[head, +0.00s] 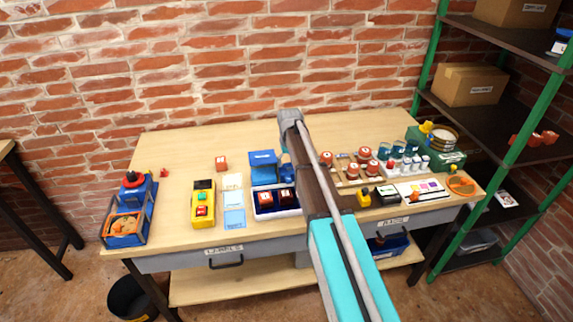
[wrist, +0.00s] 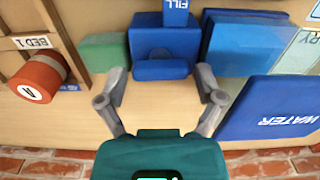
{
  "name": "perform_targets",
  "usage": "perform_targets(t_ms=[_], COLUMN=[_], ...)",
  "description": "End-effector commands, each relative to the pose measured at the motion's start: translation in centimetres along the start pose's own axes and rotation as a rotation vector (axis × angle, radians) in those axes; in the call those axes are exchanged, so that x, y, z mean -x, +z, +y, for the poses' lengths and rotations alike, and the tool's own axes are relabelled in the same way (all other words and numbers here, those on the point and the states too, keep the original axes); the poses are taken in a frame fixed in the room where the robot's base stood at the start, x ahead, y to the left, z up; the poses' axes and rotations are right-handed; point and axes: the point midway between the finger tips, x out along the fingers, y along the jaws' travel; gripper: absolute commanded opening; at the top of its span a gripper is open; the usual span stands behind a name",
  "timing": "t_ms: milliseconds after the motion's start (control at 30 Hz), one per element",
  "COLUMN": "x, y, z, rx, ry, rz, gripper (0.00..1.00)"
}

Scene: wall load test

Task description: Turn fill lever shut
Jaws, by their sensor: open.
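In the wrist view a blue block (wrist: 165,38) carries a blue tag marked FILL (wrist: 176,14). A short rounded blue bar, which looks like the fill lever (wrist: 160,70), lies crosswise at the block's near side. My gripper (wrist: 160,74) is open, with one grey fingertip beyond each end of the bar. I cannot tell whether either finger touches it. In the head view my arm covers the gripper and much of the fill area. A little of a blue fitting (head: 287,172) shows left of the arm.
A blue WATER panel (wrist: 276,108) and another blue panel (wrist: 245,44) lie right of the block in the wrist view. A green block (wrist: 103,52) and a red cylinder marked A (wrist: 38,78) are at left. The bench's back left (head: 190,145) is mostly clear.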

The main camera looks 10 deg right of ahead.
Motion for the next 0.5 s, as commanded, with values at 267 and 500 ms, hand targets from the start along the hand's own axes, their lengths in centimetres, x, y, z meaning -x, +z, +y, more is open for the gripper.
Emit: perform_targets(t_ms=[267,500], x=[0.02,0.02], y=[0.0,0.0], z=[-0.03,-0.04], rx=[0.0,0.0], ry=[0.0,0.0], rz=[0.0,0.0], gripper=[0.71,0.26])
